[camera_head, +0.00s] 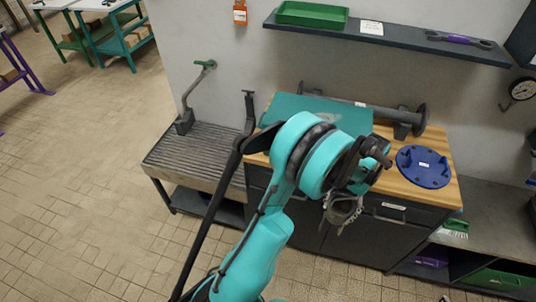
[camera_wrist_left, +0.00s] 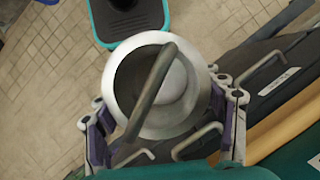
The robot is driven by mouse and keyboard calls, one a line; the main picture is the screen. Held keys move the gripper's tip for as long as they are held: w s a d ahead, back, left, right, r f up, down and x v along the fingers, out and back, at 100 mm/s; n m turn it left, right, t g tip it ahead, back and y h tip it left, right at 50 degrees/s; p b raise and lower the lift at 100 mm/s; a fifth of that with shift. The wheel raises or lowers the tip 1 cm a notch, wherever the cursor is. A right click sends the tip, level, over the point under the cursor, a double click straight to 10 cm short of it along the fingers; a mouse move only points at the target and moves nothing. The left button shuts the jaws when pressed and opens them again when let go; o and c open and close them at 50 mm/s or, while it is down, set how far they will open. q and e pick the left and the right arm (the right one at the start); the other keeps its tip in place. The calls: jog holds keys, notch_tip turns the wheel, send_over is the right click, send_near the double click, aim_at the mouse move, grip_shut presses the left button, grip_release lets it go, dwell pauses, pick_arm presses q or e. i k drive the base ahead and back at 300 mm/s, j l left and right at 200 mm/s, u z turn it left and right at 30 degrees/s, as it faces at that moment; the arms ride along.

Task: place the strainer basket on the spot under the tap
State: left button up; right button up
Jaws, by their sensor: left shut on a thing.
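The strainer basket (camera_head: 345,211) is a grey metal vessel, held in front of the cabinet drawers, below the wooden counter's height in the picture. In the left wrist view the basket (camera_wrist_left: 185,98) shows as a round metal bowl with a dark bar handle across it. My left gripper (camera_head: 343,192) is shut on it, with fingers (camera_wrist_left: 165,120) on either side. The tap (camera_head: 204,65) has a green handle and a thin pipe on the wall at left. Below it is a slatted grey drain bench (camera_head: 190,152), bare where visible. My right gripper is not in view.
The wooden counter (camera_head: 440,190) carries a teal mat, a dark flanged pipe (camera_head: 375,110) and a blue pegged disc (camera_head: 424,166). A wall shelf (camera_head: 400,39) holds a green tray (camera_head: 312,14).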

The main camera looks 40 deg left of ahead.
aim_at(201, 159)
jog(key=j+u, duration=0.35)
jog(key=i+j+u, duration=0.15)
jog(key=u, duration=0.25)
jog(key=i+j+u, duration=0.15)
jog(key=u, duration=0.2)
jog(key=i+j, duration=0.2)
jog(key=j, duration=0.2)
